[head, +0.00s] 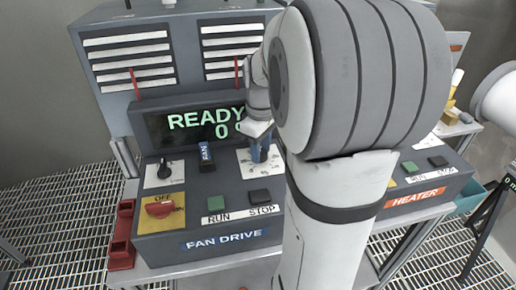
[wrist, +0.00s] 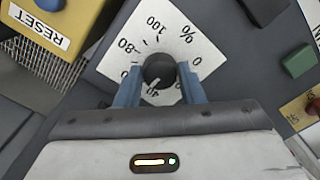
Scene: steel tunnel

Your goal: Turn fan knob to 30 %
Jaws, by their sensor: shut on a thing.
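The fan knob (wrist: 158,70) is a round dark knob on a white percent dial (wrist: 185,32) in the wrist view. My gripper (wrist: 158,82) has its two blue fingers shut on the knob, one on each side. A pale mark shows on the knob's lower left edge, toward a partly covered number that looks like 40. The 100, 80 and 0 marks are readable; the lower dial is hidden by my gripper. In the head view, my gripper (head: 262,148) is at the dial (head: 248,168) on the FAN DRIVE panel (head: 222,240), and the knob itself is hidden.
The display (head: 195,122) reads READY with a 0 below, its right part covered by my arm. Green RUN (head: 215,203) and black STOP (head: 260,197) buttons sit below.

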